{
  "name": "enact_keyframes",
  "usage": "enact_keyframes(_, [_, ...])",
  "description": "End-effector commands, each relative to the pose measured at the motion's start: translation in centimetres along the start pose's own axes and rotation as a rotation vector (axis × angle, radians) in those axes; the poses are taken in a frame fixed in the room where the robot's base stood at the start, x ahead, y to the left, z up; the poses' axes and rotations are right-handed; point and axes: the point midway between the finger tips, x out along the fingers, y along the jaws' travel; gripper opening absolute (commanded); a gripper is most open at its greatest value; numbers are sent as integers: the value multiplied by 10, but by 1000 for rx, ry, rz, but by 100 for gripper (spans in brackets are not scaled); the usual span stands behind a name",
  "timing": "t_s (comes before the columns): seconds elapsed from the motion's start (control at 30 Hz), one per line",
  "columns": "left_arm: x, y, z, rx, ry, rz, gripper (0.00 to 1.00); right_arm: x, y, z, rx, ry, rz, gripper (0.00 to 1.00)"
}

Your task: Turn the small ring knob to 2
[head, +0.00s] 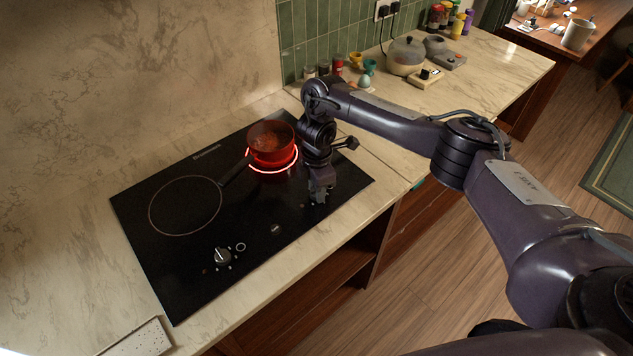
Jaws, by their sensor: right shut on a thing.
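The black cooktop (255,235) is set in the marble counter. My right gripper (320,198) points down at its right front part, shut on the small ring knob, which the fingers almost wholly hide; its setting cannot be read. The smaller cooking ring (274,172) glows red behind the gripper, under a red saucepan (271,154). The other knob (222,257), dark with a light pointer mark, stands at the left front, clear of the gripper. The larger ring (153,222) at the left is dark and empty. My left gripper is not in view.
The saucepan's dark handle (236,172) reaches left over the cooktop. A kettle (405,56), jars and small cups stand at the back right of the counter. A white speckled board (140,342) lies at the front left. The cooktop's left part is free.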

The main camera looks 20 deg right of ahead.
Motion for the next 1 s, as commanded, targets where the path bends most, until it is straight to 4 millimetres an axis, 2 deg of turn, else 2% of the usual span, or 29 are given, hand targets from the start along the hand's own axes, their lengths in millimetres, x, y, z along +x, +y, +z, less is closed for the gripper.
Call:
enact_keyframes(0.1, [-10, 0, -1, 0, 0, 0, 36, -5, 2, 0, 83, 0, 5, 9])
enact_keyframes(0.4, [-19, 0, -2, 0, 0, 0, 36, -4, 2, 1, 215, 0, 6, 9])
enact_keyframes(1.0, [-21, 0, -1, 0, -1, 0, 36, -3, 3, 1, 253, 0, 8, 9])
